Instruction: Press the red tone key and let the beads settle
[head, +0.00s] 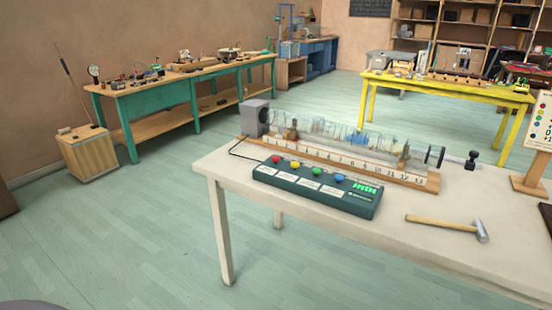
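A dark green tone box (315,194) lies on the white table, with red, yellow, green and blue keys in a row on top. The red key (275,159) is at the left end; whether it is pressed cannot be told. Behind the box a clear tube (320,128) lies sideways on a wooden base, a grey speaker box (255,118) at its left end. Pale, bluish material shows inside the tube, with a bluer patch (357,138) right of its middle; single beads are too small to make out. Neither of my grippers is in view.
A wooden-handled mallet (447,223) lies on the white table (290,224), right of the box. A dark plunger rod (455,160) sticks out at the tube's right end. A card stand (536,150) is at the right edge. The table's front left is clear.

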